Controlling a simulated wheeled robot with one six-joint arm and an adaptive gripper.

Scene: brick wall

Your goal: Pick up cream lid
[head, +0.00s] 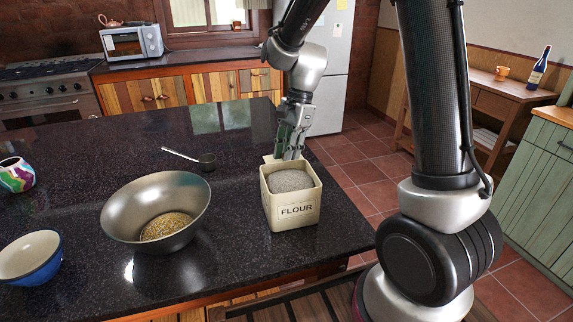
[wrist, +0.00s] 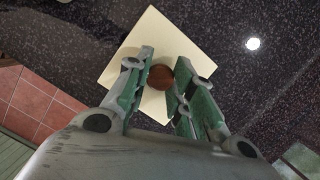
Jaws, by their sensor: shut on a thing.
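The cream lid (wrist: 150,38) is a flat square plate with a round brown knob (wrist: 161,76) in the wrist view. My gripper (wrist: 161,72) has its green-padded fingers on either side of the knob, shut on the lid by it. In the head view my gripper (head: 291,145) points down just behind the cream flour tin (head: 292,211). Only a small edge of the lid (head: 268,158) shows there, the rest hidden by the tin and fingers. I cannot tell if the lid touches the counter. The tin is uncovered and full of grey-white contents.
A large metal bowl (head: 125,205) with grainy contents stands left of the tin. A blue bowl (head: 45,272), a colourful cup (head: 17,180) and a dark measuring scoop (head: 207,161) are also on the black counter (head: 105,150).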

